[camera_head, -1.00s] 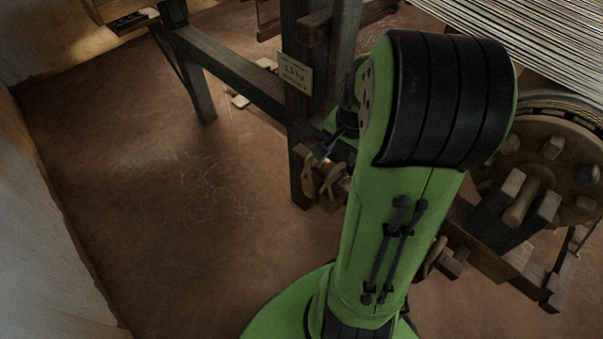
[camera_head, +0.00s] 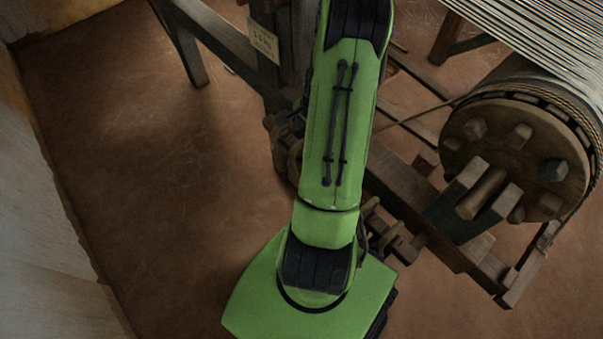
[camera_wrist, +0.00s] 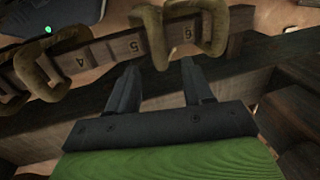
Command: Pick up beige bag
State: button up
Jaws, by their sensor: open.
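My gripper (camera_wrist: 160,72) is open and empty in the wrist view. Its two fingers point at a wooden rail (camera_wrist: 100,54) marked 4, 5 and 6. A thick tan loop (camera_wrist: 158,40) hangs around the rail near the 6, just beyond the fingertips. Another tan loop (camera_wrist: 30,72) sits around the rail near the 4. I cannot tell whether either loop belongs to the beige bag; no whole bag shows clearly. In the head view my arm hides the gripper and part of the rail, where tan loops (camera_head: 295,160) show at its left.
A loom post with a paper label (camera_head: 263,40) stands behind my arm. A large wooden wheel (camera_head: 516,160) and the striped warp threads (camera_head: 535,25) are at the right. Open brown floor (camera_head: 150,170) lies at the left, beside a pale wall (camera_head: 40,240).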

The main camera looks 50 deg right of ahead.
aim_at(302, 140)
jog(key=f+b, duration=0.1)
jog(key=f, duration=0.1)
jog(key=w+f, duration=0.1)
jog(key=f, duration=0.1)
jog(key=f+b, duration=0.1)
jog(key=f, duration=0.2)
jog(key=shift+w+a+b, duration=0.1)
jog(key=shift+w+b, duration=0.15)
jog(key=shift+b, duration=0.05)
jog(key=shift+r, duration=0.2)
grip_shut()
dwell(0.7)
